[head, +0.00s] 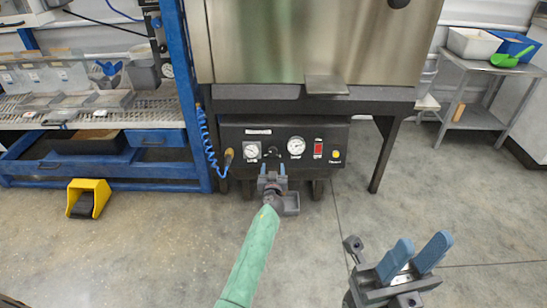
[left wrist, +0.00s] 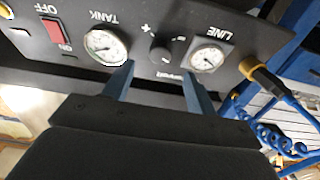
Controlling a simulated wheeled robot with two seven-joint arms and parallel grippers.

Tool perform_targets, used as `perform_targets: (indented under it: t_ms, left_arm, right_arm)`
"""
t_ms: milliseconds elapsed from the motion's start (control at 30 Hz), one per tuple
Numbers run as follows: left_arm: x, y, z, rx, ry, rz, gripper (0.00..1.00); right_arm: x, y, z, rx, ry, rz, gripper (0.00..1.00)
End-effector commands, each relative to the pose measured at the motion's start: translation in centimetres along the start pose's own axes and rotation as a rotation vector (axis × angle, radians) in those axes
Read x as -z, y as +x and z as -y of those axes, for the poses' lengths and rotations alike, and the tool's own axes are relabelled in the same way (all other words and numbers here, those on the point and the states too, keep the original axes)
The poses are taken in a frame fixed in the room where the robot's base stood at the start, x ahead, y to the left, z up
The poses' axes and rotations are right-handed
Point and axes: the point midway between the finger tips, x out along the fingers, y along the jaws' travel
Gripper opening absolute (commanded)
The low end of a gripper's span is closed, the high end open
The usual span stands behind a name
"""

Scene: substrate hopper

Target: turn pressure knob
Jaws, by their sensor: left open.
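The black pressure knob (left wrist: 161,55) sits on the front of the black control panel (head: 240,133), between the LINE gauge (left wrist: 207,58) and the TANK gauge (left wrist: 105,46). In the head view the knob (head: 272,152) is small, just above my left gripper (head: 273,169). That gripper's blue fingers are open and empty, pointing at the panel. In the left wrist view, which shows the panel upside down, the left gripper (left wrist: 160,78) has one finger on each side below the knob, apart from it. My right gripper (head: 422,243) is open and empty over the floor at lower right.
A red power switch (head: 318,149) and a yellow button (head: 336,156) are right of the gauges. A yellow fitting with a coiled blue hose (head: 208,140) is at left. A yellow pedal (head: 89,198) lies on the floor. The floor before the panel is clear.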

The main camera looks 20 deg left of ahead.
Motion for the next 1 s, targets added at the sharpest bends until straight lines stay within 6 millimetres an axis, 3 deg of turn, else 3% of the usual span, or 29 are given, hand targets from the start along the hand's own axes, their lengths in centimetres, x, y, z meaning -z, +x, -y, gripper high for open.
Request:
perform_targets:
  t_ms: [233, 700, 1000]
  left_arm:
    - [0.0, 1.0, 0.0, 0.002, -0.039, 0.000, 0.57]
    - [0.0, 6.8, 0.1, 0.003, -0.036, 0.001, 0.57]
    - [0.0, 7.8, 0.1, 0.003, -0.038, 0.001, 0.57]
  right_arm:
    - [-0.1, -0.1, 0.0, 0.000, 0.002, 0.003, 0.36]
    - [-0.2, -0.4, 0.1, -0.005, 0.014, 0.001, 0.36]
    - [-0.2, -0.4, 0.1, -0.006, 0.017, 0.001, 0.36]
